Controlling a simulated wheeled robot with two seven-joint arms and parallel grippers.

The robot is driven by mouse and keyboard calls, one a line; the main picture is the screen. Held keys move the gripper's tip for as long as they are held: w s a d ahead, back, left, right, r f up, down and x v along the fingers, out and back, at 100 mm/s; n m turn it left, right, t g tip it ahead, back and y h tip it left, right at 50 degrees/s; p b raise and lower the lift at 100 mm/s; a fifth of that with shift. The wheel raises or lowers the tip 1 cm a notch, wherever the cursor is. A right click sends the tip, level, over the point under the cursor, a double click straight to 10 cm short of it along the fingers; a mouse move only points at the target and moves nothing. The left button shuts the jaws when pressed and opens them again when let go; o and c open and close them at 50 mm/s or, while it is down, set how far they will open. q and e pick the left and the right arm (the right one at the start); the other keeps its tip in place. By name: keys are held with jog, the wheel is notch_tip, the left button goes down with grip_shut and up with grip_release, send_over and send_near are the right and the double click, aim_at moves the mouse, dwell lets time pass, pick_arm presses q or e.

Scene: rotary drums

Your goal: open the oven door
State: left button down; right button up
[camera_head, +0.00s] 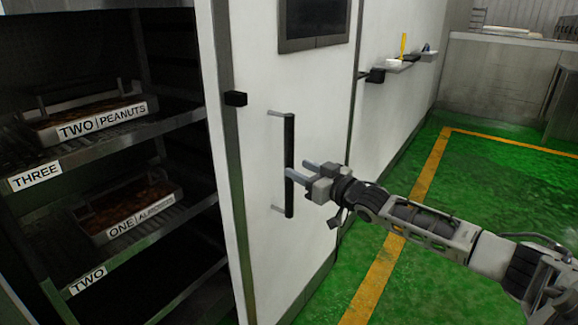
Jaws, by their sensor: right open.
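The oven door (262,135) is a tall white panel with a dark window (313,22) near its top. Its long black vertical handle (289,150) stands off the panel on thin metal brackets. To the left of the panel's edge the dark shelved inside shows, so that side is uncovered. My right gripper (299,170) comes in from the right at the handle's middle height. Its jaws are open, with the fingertips pointing left at the handle. I cannot tell whether they touch it. My left gripper is out of view.
A tray labelled TWO PEANUTS (92,122) and another labelled ONE (130,212) rest on the shelves at left. A small wall shelf (395,65) holds small items. The green floor (470,215) with yellow lines is clear at right.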

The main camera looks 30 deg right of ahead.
aim_at(293, 166)
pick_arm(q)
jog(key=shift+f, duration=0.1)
pick_arm(e)
jog(key=shift+w+a, duration=0.25)
jog(key=shift+w, duration=1)
jog(key=shift+w+a, duration=0.25)
jog(key=shift+w, duration=0.95)
